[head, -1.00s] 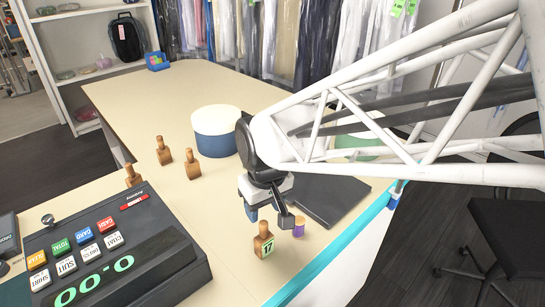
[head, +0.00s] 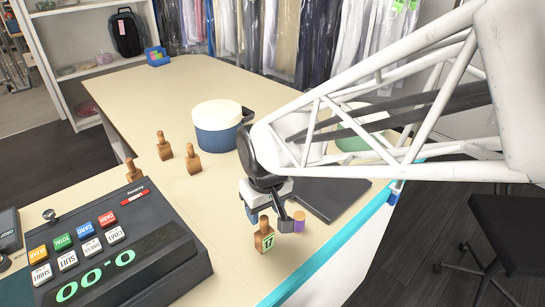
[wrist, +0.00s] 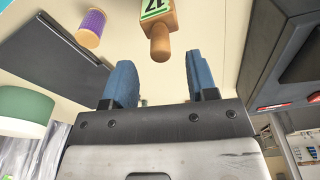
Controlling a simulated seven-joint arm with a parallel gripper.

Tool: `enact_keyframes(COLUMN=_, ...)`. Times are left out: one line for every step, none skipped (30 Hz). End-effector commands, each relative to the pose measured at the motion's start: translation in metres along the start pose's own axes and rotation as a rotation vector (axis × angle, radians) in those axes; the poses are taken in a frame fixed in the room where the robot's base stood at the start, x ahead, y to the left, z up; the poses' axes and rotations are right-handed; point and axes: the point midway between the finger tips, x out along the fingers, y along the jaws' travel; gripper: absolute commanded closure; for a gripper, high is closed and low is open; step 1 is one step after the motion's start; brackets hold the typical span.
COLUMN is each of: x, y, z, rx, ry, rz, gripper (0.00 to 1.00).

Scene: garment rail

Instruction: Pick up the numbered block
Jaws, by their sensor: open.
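Whether a finger touches the block cannot be told from the head view.
A purple spool (head: 298,222) stands close to the right of the block. A dark flat slab (head: 330,198) lies behind it. The cash register (head: 120,250) is to the left. Several other wooden blocks (head: 193,160) and a blue-white pot (head: 217,125) stand farther back.

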Motion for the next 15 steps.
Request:
enact_keyframes(x=0.001, y=0.000, z=0.000, rx=0.000, ry=-0.001, rz=0.000, gripper=0.47)
enact_keyframes(x=0.003, y=0.000, z=0.000, rx=0.000, ry=-0.001, rz=0.000, gripper=0.47)
enact_keyframes(x=0.005, y=0.000, z=0.001, rx=0.000, ry=-0.002, rz=0.000, gripper=0.47)
enact_keyframes(x=0.007, y=0.000, z=0.001, rx=0.000, ry=-0.002, rz=0.000, gripper=0.47)
enact_keyframes(x=0.009, y=0.000, z=0.001, rx=0.000, ry=-0.003, rz=0.000, gripper=0.47)
enact_keyframes(x=0.013, y=0.000, z=0.001, rx=0.000, ry=-0.003, rz=0.000, gripper=0.47)
enact_keyframes(x=0.016, y=-0.001, z=0.002, rx=0.000, ry=-0.003, rz=0.000, gripper=0.47)
enact_keyframes(x=0.019, y=-0.001, z=0.002, rx=0.000, ry=-0.003, rz=0.000, gripper=0.47)
enact_keyframes(x=0.024, y=-0.001, z=0.002, rx=0.000, ry=-0.004, rz=0.000, gripper=0.47)
enact_keyframes(x=0.027, y=-0.001, z=0.002, rx=0.000, ry=-0.003, rz=0.000, gripper=0.47)
enact_keyframes(x=0.031, y=-0.001, z=0.002, rx=0.000, ry=-0.002, rz=0.000, gripper=0.47)
enact_keyframes(x=0.035, y=-0.001, z=0.002, rx=0.000, ry=-0.002, rz=0.000, gripper=0.47)
enact_keyframes(x=0.038, y=-0.001, z=0.002, rx=0.000, ry=-0.002, rz=0.000, gripper=0.47)
enact_keyframes(x=0.041, y=-0.001, z=0.002, rx=0.000, ry=-0.002, rz=0.000, gripper=0.47)
enact_keyframes(x=0.045, y=-0.001, z=0.002, rx=0.000, ry=-0.001, rz=0.000, gripper=0.47)
